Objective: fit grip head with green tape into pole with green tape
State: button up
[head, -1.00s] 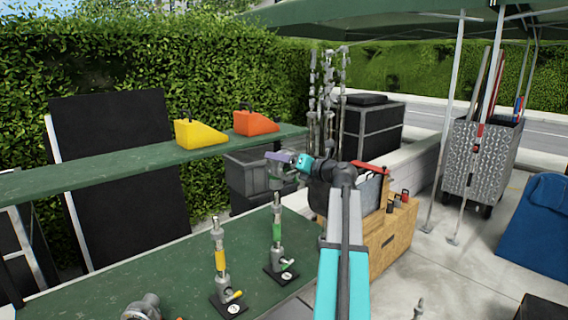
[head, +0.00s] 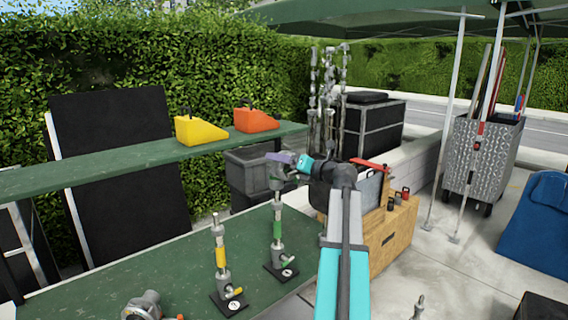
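The pole with green tape (head: 277,229) stands upright on a black base at the right end of the green table. My gripper (head: 279,158), with purple fingers, is over its top and appears shut on a grey grip head (head: 276,182). The head is directly above the pole and lines up with it. Its lower end looks to meet the pole top, but I cannot tell how deep it sits. Any green tape on this head is too small to make out.
A pole with yellow tape (head: 221,258) stands to the left on the green table (head: 130,277). Another grey grip head (head: 143,307) lies at the front left. A shelf (head: 100,169) behind carries yellow (head: 200,131) and orange (head: 256,121) wedges. A wooden crate (head: 393,243) is at right.

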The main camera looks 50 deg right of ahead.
jog(key=shift+f+b, duration=0.4)
jog(key=shift+f, duration=0.6)
dwell(0.3)
jog(key=shift+f+b, duration=0.9)
jog(key=shift+f, duration=1.15)
dwell(1.2)
jog(key=o, duration=1.7)
jog(key=shift+f, duration=0.15)
jog(key=shift+s, duration=0.1)
jog(key=s+b, duration=0.1)
jog(key=s, duration=0.3)
jog(key=s+r+b, duration=0.1)
jog(key=s, duration=0.4)
jog(key=s+b, duration=0.2)
jog(key=s, duration=0.2)
jog(key=shift+s+r, duration=0.25)
jog(key=shift+s, duration=0.1)
